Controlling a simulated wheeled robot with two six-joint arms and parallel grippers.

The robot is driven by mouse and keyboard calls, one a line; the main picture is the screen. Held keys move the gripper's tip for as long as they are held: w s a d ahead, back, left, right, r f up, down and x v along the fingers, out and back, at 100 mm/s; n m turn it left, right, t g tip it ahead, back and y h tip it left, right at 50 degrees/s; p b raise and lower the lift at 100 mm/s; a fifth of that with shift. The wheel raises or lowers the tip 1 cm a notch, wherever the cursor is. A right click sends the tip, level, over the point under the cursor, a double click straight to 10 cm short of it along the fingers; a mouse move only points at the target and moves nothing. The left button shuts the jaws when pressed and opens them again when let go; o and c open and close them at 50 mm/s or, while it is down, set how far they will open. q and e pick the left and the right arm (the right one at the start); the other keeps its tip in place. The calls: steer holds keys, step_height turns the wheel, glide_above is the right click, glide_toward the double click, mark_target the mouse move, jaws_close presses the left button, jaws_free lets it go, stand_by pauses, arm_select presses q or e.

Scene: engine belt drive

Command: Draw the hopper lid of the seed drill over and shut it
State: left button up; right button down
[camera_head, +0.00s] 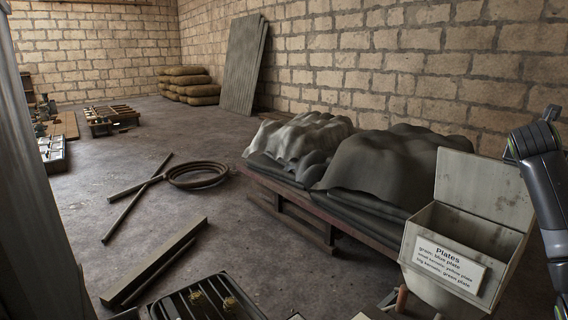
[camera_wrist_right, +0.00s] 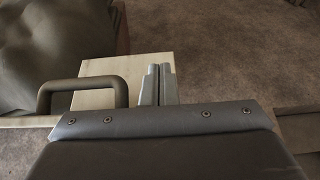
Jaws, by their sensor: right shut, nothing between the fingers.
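The pale hopper (camera_head: 425,285) of the seed drill stands at the lower right in the head view. Its lid (camera_head: 486,188) stands raised at the back, and the box is open. In the right wrist view, my right gripper (camera_wrist_right: 157,72) is shut and empty, its two fingers pressed together. A dark olive loop handle (camera_wrist_right: 84,84) lies just left of the fingers, apart from them. A pale panel (camera_wrist_right: 125,67) shows behind the fingers; I cannot tell which part of the drill it is. In the head view my right arm comes in beside the lid, its gripper out of sight.
A "Plates" label (camera_head: 450,266) is on the hopper front. Dark and pale sheeting (camera_head: 385,165) covers a pallet (camera_head: 290,205) left of the hopper. A coiled hose (camera_head: 198,175) and bars lie on the floor. A dark tray (camera_head: 205,300) is at the lower front.

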steer(key=shift+s+a+f+b, duration=0.3)
steer(key=shift+s+a, duration=0.15)
steer(key=shift+a, duration=0.1)
steer(key=shift+s+a+f+b, duration=0.15)
steer(key=shift+s+a+f, duration=0.1)
steer(key=shift+s+a, duration=0.2)
steer(key=shift+s+a+f, duration=1.6)
steer(key=shift+s+a, duration=0.95)
steer(key=shift+a, duration=0.8)
step_height(320, 180, up, 9)
steer(key=p, duration=0.1)
steer(key=shift+p, duration=0.4)
